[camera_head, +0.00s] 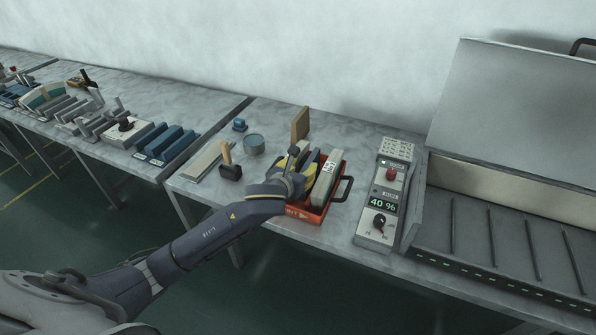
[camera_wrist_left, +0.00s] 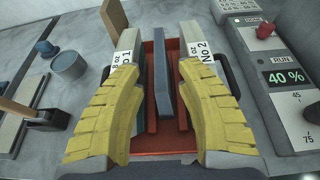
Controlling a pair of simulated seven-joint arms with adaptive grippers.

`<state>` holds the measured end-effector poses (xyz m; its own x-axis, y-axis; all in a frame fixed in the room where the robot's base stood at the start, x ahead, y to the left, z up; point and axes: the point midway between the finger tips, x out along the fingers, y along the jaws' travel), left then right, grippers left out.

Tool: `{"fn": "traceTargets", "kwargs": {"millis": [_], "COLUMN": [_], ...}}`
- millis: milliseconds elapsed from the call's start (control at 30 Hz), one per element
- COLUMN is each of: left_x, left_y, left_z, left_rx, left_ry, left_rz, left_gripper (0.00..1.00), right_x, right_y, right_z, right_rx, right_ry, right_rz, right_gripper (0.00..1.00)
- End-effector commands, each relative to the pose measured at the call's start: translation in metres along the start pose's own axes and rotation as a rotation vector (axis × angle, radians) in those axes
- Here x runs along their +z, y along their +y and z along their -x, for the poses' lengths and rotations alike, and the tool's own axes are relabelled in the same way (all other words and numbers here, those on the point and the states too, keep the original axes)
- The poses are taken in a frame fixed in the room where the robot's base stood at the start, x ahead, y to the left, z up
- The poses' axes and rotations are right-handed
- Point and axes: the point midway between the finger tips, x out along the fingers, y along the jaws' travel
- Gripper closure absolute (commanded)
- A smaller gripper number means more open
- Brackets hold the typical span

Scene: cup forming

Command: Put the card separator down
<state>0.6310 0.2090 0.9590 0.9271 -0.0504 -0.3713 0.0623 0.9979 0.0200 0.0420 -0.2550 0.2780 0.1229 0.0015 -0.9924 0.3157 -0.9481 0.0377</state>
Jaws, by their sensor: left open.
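A thin blue-grey plate, which looks like the card separator (camera_wrist_left: 165,85), stands upright in the middle of a red tray (camera_wrist_left: 158,147). A pale block marked No 1 (camera_wrist_left: 123,60) stands to its left and one marked No 2 (camera_wrist_left: 203,56) to its right. My left gripper (camera_head: 297,172) is over the tray, open, its yellow fingers on either side of the plate with gaps in the left wrist view. The fingers partly cover both blocks. In the head view the gripper hides much of the tray's left side. My right gripper is not in view.
A control box (camera_head: 383,200) reading 40 % stands right of the tray, beside a large metal machine (camera_head: 500,200). A brown board (camera_head: 300,124), a blue round tin (camera_head: 254,144) and a wooden-handled tool (camera_head: 229,165) are left and behind. Several blocks fill the left table.

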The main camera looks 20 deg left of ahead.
Motion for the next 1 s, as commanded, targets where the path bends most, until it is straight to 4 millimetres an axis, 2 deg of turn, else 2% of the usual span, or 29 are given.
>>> {"fn": "traceTargets", "kwargs": {"millis": [100, 300, 1000], "left_x": [0.000, 0.000, 0.000], "left_y": [0.000, 0.000, 0.000], "left_z": [0.015, 0.028, 0.031], "left_rx": [0.000, 0.001, 0.001], "left_ry": [0.000, 0.000, 0.000], "left_rz": [-0.002, 0.000, 0.000], "left_gripper": [0.64, 0.64, 0.64], "right_x": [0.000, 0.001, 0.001], "right_y": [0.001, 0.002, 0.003], "right_z": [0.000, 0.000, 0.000], "right_rx": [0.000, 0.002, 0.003], "right_ry": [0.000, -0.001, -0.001], "right_rz": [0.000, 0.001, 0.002], "right_gripper": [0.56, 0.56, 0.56]}}
